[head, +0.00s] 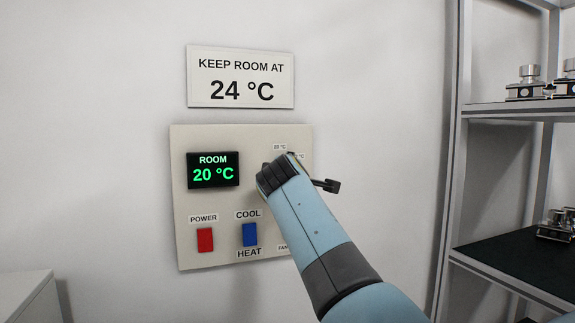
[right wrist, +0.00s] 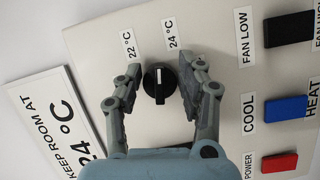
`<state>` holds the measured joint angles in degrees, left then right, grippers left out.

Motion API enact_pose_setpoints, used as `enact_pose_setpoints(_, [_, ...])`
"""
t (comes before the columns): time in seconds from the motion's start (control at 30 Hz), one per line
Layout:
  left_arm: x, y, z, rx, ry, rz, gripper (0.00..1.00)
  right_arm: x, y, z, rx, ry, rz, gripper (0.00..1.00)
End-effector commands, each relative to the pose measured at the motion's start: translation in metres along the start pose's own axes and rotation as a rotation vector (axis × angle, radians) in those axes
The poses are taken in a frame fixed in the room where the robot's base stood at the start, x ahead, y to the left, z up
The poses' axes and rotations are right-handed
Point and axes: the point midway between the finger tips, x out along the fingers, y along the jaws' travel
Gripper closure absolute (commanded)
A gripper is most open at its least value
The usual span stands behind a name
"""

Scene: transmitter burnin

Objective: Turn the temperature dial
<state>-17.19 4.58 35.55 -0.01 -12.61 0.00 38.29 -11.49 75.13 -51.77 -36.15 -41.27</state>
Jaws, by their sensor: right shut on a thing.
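The temperature dial (right wrist: 160,84) is a round black knob with a white pointer line, seen in the right wrist view. The line points up the picture, between the labels 22 °C (right wrist: 129,45) and 24 °C (right wrist: 173,34). My right gripper (right wrist: 166,73) is shut on the dial, with one finger on each side of it. In the head view my right gripper (head: 273,176) and forearm cover the dial. The control panel (head: 180,236) is on the wall, and its green display (head: 213,170) reads ROOM 20 °C. My left gripper is not in view.
A sign (head: 240,78) above the panel reads KEEP ROOM AT 24 °C. A red power switch (head: 205,240) and a blue cool/heat switch (head: 250,235) sit low on the panel. A black fan switch (right wrist: 289,29) is near the dial. A metal shelf (head: 510,112) stands right.

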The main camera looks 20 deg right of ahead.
Motion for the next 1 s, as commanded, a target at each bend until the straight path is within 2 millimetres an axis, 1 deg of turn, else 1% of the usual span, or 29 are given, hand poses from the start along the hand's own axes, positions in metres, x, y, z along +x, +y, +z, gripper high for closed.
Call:
enact_pose_setpoints(0.03, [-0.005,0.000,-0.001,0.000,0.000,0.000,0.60,0.000,0.003,0.000,0.034,0.000,-0.013,0.93])
enact_pose_setpoints(0.1, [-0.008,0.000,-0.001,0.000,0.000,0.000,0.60,0.000,0.003,0.000,0.083,0.000,-0.032,0.93])
enact_pose_setpoints(0.4, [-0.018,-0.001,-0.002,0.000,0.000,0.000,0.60,0.000,0.001,0.000,0.235,-0.001,-0.095,0.93])
enact_pose_setpoints(0.67, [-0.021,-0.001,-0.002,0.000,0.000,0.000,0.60,0.000,-0.001,0.000,0.289,-0.001,-0.117,0.93])
enact_pose_setpoints(1.0, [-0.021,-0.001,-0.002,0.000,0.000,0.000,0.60,0.000,-0.001,0.001,0.296,-0.001,-0.120,0.93])
